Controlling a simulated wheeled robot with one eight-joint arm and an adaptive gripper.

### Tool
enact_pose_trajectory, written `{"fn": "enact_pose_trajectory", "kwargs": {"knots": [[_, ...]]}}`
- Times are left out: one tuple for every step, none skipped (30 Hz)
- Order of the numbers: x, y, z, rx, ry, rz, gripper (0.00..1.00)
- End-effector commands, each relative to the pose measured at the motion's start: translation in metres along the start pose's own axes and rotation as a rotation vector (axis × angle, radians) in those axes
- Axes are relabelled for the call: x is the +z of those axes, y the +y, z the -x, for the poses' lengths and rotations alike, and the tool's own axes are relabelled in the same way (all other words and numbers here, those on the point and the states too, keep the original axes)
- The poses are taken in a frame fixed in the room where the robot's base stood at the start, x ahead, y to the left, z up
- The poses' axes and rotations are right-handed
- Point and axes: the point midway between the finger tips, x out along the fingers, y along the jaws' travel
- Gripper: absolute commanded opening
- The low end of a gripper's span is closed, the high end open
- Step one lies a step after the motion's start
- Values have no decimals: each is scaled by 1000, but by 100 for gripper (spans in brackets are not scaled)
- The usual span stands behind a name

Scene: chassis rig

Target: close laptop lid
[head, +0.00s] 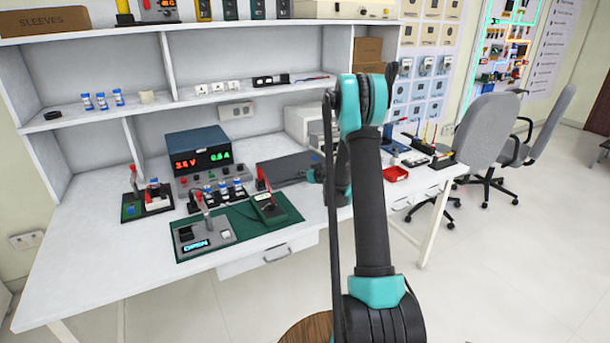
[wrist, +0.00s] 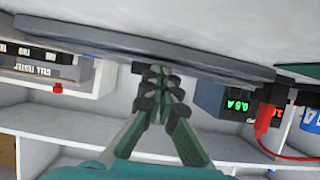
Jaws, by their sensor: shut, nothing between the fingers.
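The laptop is a dark grey slab (head: 287,168) on the bench, right of the power supply. Its lid lies down flat over the base; I cannot tell whether a thin gap is left. In the wrist view, which looks upside down, the laptop (wrist: 215,63) is a long dark edge across the top. My gripper (wrist: 158,75) is shut and empty, its fingertips at the laptop's near edge in that view; I cannot tell whether they touch it. In the head view my gripper (head: 316,174) is at the laptop's right end, and my arm hides part of that area.
A power supply (head: 197,150) with lit digits stands left of the laptop. A green mat (head: 240,240) with a meter (head: 268,208) lies in front. A red tray (head: 396,174) is to the right. Shelves rise behind; the bench's front left is clear.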

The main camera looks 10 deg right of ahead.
Motion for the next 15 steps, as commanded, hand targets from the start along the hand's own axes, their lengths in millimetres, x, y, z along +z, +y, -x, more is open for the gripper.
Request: {"fn": "enact_pose_trajectory", "kwargs": {"knots": [[2,-2,1,-6,-6,4,0],[2,-2,4,-6,-5,4,0],[1,-2,9,-5,-5,4,0],[1,-2,14,-5,-4,3,0],[1,-2,20,-4,-4,2,0],[1,-2,28,-4,-3,1,0],[0,-1,34,-3,-2,0,0],[0,-1,41,-2,-2,0,0],[0,-1,50,-2,-2,1,0],[0,-1,57,-1,-1,0,0],[0,-1,63,-1,-1,0,0],[0,-1,72,0,0,-1,0],[0,0,78,0,1,-1,0],[0,0,84,1,1,-1,0],[0,0,91,1,1,-1,0]]}}
